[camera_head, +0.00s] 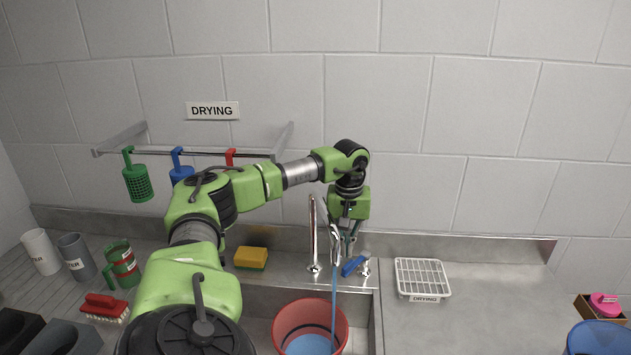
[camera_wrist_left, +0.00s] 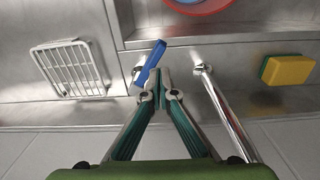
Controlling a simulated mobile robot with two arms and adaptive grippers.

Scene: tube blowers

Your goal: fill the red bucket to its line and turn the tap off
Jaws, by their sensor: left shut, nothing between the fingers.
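The red bucket (camera_head: 283,323) stands in the sink under the tap, with blue water inside; its rim also shows in the wrist view (camera_wrist_left: 203,7). The chrome tap (camera_head: 313,238) shows in the wrist view too (camera_wrist_left: 226,118). A blue stream of water (camera_head: 334,295) runs from its spout into the bucket. The blue tap lever (camera_head: 354,265) is right of the stream; in the wrist view the lever (camera_wrist_left: 150,63) is just beyond my fingertips. My left gripper (camera_wrist_left: 160,92) is shut and empty, pointing down beside the tap. My right gripper is out of view.
A yellow sponge (camera_head: 250,257) lies left of the tap. A white drying rack (camera_head: 423,278) stands on the counter at the right. Cups, a red brush (camera_head: 104,308) and a hanging rail (camera_head: 205,153) are at the left. The right counter is mostly clear.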

